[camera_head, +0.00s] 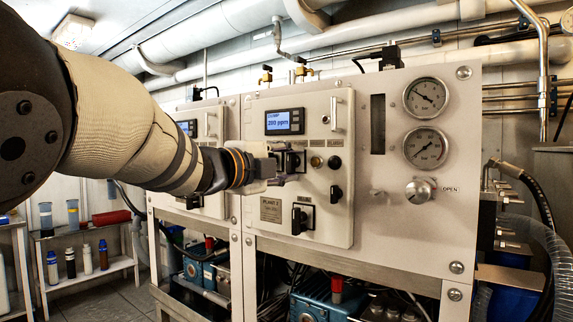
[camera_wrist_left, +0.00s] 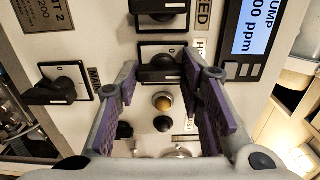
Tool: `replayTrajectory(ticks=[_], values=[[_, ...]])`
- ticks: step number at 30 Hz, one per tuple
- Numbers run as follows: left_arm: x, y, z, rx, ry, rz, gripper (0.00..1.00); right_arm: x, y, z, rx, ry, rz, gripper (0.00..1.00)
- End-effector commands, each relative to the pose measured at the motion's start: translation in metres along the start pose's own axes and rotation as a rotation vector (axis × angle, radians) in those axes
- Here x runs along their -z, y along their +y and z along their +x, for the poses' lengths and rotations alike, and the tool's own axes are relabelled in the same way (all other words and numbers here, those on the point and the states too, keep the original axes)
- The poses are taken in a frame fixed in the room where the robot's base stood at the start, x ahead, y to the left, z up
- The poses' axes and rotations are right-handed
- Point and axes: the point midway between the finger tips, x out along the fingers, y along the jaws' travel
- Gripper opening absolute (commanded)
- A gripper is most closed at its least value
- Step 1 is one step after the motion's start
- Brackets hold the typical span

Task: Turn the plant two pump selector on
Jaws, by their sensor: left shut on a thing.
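The plant two panel (camera_head: 343,228) carries a "PLANT 2" plate (camera_head: 270,210) and several black selectors. My left gripper (camera_head: 279,166) is at the upper selectors. In the left wrist view my left gripper (camera_wrist_left: 161,70) has its purple-padded fingers on both sides of the middle black selector knob (camera_wrist_left: 162,69), whose label starts with "HP". The fingers partly hide that label. Another selector (camera_wrist_left: 158,9), beside the label ending in "EED", is above it in that view. The lower selector (camera_wrist_left: 60,90) also shows in the head view (camera_head: 301,218). My right gripper is out of view.
An amber lamp (camera_wrist_left: 162,102) and a black button (camera_wrist_left: 163,124) sit close to the gripped knob. Two gauges (camera_head: 426,97) and a silver knob (camera_head: 418,190) are to the right. A shelf (camera_head: 88,272) with bottles stands at left.

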Motion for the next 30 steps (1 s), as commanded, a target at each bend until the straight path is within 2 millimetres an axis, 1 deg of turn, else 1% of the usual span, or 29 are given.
replayTrajectory(ticks=[2,3,4,16,19,20,23,30], values=[[0.0,0.0002,0.0,-0.001,0.0,0.003,0.07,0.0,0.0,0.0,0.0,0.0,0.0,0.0],[0.0,0.0003,0.0,-0.001,0.0,0.003,0.39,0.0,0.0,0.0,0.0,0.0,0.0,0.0],[0.0,0.0003,0.0,-0.001,0.0,0.003,0.43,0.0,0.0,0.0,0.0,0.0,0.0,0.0],[0.0,0.0001,0.0,-0.001,0.0,0.0,0.43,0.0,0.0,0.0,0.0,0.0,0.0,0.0],[-0.0004,-0.0003,-0.0003,0.0,-0.001,-0.049,0.43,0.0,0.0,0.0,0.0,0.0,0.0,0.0],[0.0001,-0.0005,-0.0002,0.0,0.0,-0.087,0.43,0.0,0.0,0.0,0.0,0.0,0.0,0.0],[0.0002,-0.0016,-0.0005,0.003,0.001,-0.303,0.43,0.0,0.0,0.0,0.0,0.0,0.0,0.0],[0.0012,-0.0036,-0.0005,0.002,0.002,-1.003,0.43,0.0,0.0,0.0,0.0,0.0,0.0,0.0]])
